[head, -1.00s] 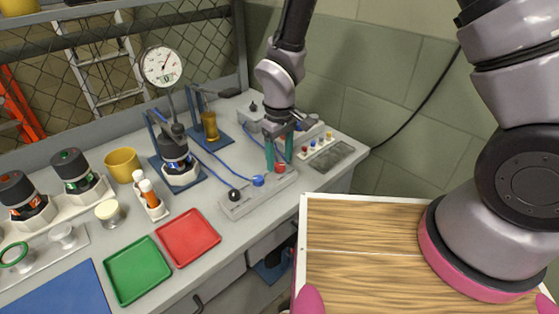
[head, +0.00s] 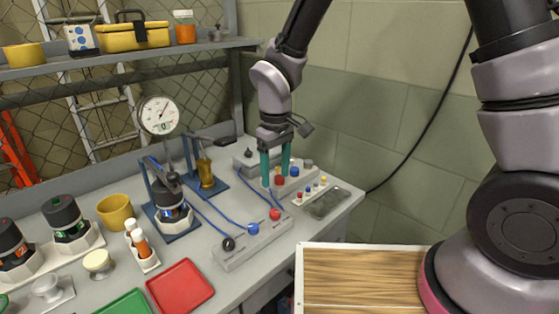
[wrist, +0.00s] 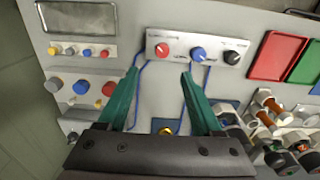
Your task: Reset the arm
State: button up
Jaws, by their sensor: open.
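My gripper (head: 275,167) has two teal fingers. In the head view it hangs over the back right of the bench, in front of or above a small grey block with a red knob and other knobs (head: 294,180). In the wrist view the fingers of my gripper (wrist: 158,88) are spread apart with nothing between them. Beyond the fingertips in that view is a grey control box with red, blue and black knobs (wrist: 198,50). Whether the fingers touch anything below is not clear.
A dial gauge (head: 159,115) stands over a black thruster (head: 171,204) on a blue stand. A brass part (head: 205,173) stands behind it. A red tray (head: 180,286), a yellow cup (head: 115,211) and more thrusters (head: 63,216) fill the left. Blue cables cross the bench. Free air lies above it.

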jog(key=w+d+r+m+t+y, duration=0.15)
jog(key=d+r+m, duration=0.25)
jog(key=d+r, duration=0.5)
jog(key=w+d+r+m+t+y, duration=0.1)
jog(key=w+d+r+m+t, duration=0.15)
jog(key=d+r, duration=0.65)
jog(key=s+d+r+m+t, duration=0.3)
jog(key=s+d+r+m, duration=0.4)
jog(key=d+r, duration=0.4)
jog(key=shift+s+d, duration=0.55)
jog(key=shift+s, duration=0.1)
jog(key=shift+h, duration=0.25)
